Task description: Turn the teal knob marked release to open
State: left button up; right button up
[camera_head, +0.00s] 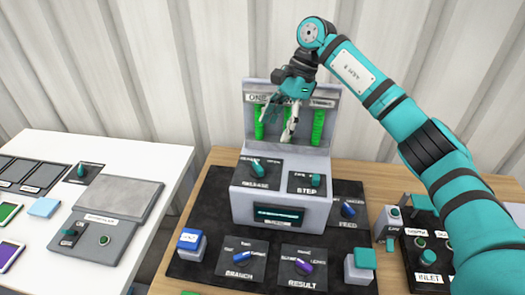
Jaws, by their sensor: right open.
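The teal knob (257,168) marked RELEASE sits on a dark plate on the sloped top of a grey console (282,208), left of a second plate marked STEP. The knob's handle is tilted from upper left to lower right. My right gripper (278,124) is open and empty, hanging above and behind the knob in front of the console's upright back panel. It is apart from the knob in the picture. My right arm comes in from the right. My left gripper is not in view.
A smaller teal knob (316,180) is on the STEP plate. Green cylinders (318,127) stand at the back panel, partly behind my gripper. Blue (244,257) and purple (303,267) knobs are in front. A white table (146,160) with panels stands left.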

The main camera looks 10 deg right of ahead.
aim_at(260, 166)
jog(key=p+x, duration=0.2)
jog(key=x, duration=0.8)
jog(key=shift+s+a+p, duration=0.15)
jog(key=shift+p, duration=0.25)
jog(key=shift+a+f, duration=0.1)
jog(key=shift+f, duration=0.25)
jog(key=shift+s+a+f, duration=0.1)
jog(key=shift+f, duration=0.15)
jog(key=shift+c, duration=0.7)
jog(key=c, duration=1)
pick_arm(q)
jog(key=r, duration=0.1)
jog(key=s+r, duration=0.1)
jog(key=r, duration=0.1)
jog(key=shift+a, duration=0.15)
